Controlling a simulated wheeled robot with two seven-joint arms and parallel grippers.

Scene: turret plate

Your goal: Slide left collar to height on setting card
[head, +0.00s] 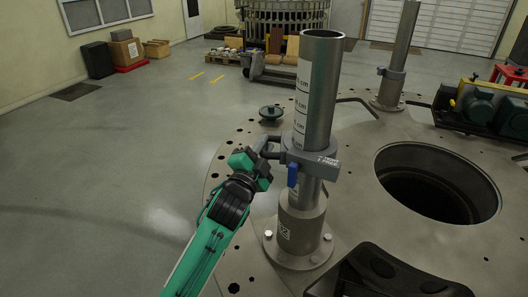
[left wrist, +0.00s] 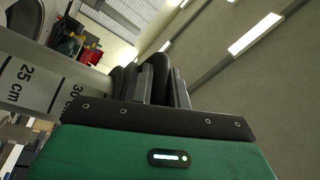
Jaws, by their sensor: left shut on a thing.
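The left collar (head: 311,160) is a grey ring around the near steel post (head: 320,85), with a TIGHT/FREE label and a blue lever (head: 292,175) hanging at its front. It sits above the post's thicker foot (head: 301,225). A white cm scale (head: 302,95) runs up the post; the left wrist view shows its 25 cm and 30 cm marks (left wrist: 35,85). My left gripper (head: 269,150) is at the collar's left side, shut on its handle; its dark fingers (left wrist: 152,82) hide the grip. No setting card can be made out. My right gripper is out of view.
A second post (head: 401,45) with its own collar (head: 391,73) stands at the back right. The round plate (head: 350,220) has a large open hole (head: 435,185) to the right. A dark knob-like part (head: 270,113) and a green motor unit (head: 490,110) are also on it.

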